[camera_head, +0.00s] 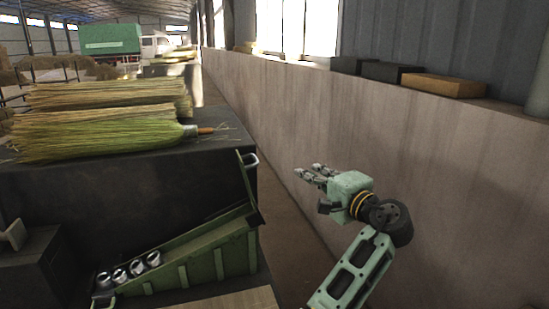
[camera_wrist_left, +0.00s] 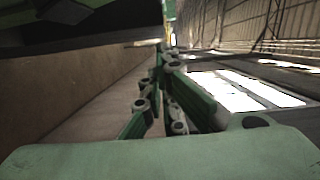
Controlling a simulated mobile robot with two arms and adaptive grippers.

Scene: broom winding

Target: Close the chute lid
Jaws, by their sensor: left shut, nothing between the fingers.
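The green chute (camera_head: 190,257) stands at the lower left, its sloped body running down to several metal cylinders (camera_head: 130,268) at its low end. Its lid (camera_head: 246,182) stands raised, nearly edge-on, at the high right end, with a pale handle (camera_head: 250,161) near its top. My left gripper (camera_head: 311,173) is shut and empty, to the right of the lid and apart from it, in front of the wall. Its fingers also show in the left wrist view (camera_wrist_left: 163,85). My right gripper is not in view.
A dark bench (camera_head: 120,185) carries straw broom heads (camera_head: 95,130) behind the chute. A long wall (camera_head: 400,150) runs along the right, with boxes (camera_head: 445,85) on its ledge. A narrow strip of floor lies between bench and wall.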

